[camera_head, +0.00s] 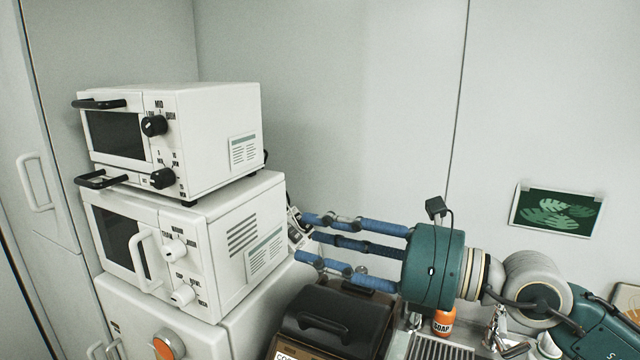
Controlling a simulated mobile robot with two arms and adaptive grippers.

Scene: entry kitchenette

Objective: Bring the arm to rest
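My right arm comes in from the lower right, with a teal wrist and blue fingers pointing left. My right gripper (304,238) is open, its fingers spread apart with nothing seen held between them. It is raised above the dark-lidded box, and its fingertips are close to the right side of the lower white oven (215,240) in the picture. I cannot tell whether they touch anything there. A small pale and dark item shows at the fingertips, partly hidden. My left gripper is not in view.
A smaller white oven (200,130) stands on the lower one, both on a white cabinet (240,300). A dark-lidded box (335,320) sits below my fingers. An orange soap bottle (444,320) and a tap (495,325) are below my wrist.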

